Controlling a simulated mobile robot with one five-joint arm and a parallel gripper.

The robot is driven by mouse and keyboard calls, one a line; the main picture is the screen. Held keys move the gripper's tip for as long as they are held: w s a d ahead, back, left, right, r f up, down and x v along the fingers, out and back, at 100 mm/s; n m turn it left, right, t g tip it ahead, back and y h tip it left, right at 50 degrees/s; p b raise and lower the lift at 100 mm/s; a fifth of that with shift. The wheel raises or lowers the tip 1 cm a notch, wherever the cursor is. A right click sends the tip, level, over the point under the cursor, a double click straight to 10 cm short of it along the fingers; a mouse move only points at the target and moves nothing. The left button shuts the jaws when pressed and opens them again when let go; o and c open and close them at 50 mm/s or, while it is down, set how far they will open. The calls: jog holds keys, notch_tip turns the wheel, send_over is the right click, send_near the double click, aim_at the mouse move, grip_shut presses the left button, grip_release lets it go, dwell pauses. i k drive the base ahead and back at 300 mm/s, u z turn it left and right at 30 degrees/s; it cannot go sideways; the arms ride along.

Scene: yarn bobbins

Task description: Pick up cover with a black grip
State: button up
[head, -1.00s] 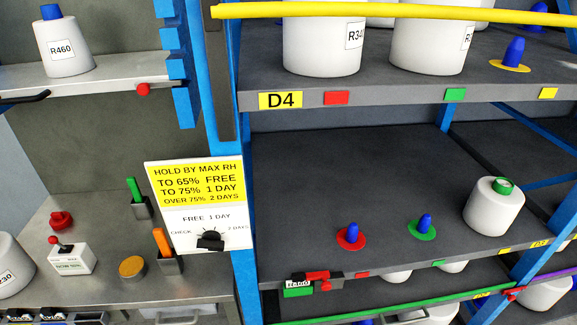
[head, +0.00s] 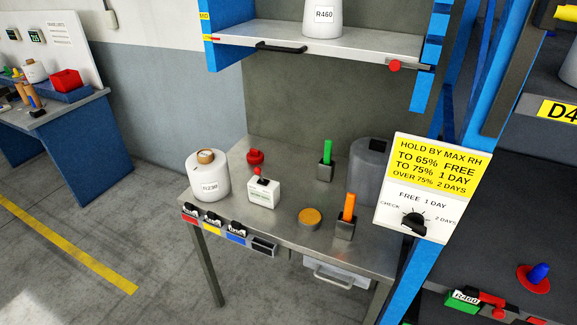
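A grey, see-through cylinder (head: 369,180) stands upright at the back right of the metal bench. A small black block, which looks like a grip, is on its top, so it looks like the cover with a black grip. The hold sign partly hides its right side. I cannot tell whether anything is inside it. My gripper is not in view.
The metal bench (head: 285,222) also holds a white bobbin (head: 208,178), a white box with a red knob (head: 264,192), an orange-topped disc (head: 310,219), and green (head: 326,160) and orange (head: 346,215) handles in holders. The hold sign (head: 428,187) and blue rack post stand right. Floor is clear at left.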

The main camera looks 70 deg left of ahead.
aim_at(369, 156)
jog(key=u, duration=3.1)
jog(key=i, duration=1.65)
